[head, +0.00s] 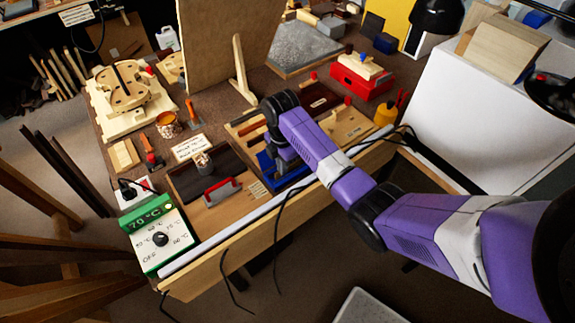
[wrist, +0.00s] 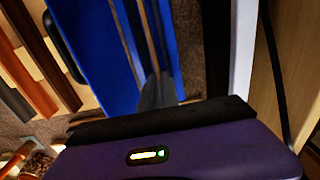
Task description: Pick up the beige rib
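My gripper (head: 284,158) points down over a blue rack (head: 268,172) near the front edge of the bench. In the wrist view the blue rack (wrist: 92,50) fills the upper middle, with narrow slots and thin strips running along it. One thin strip (wrist: 149,35) looks tan-brown; I cannot tell surely whether it is the beige rib. Two narrow grey shapes, seemingly the fingertips of my gripper (wrist: 158,92), sit close together at the near end of the strips. Whether they hold a strip is unclear. In the head view my arm hides part of the rack.
A red-handled tool (head: 221,192) and small pale strips (head: 258,190) lie left of the rack. A green temperature box (head: 160,238) stands at the front left corner. A red box (head: 360,80) and a yellow container (head: 387,113) stand to the right. Black cables hang over the front edge.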

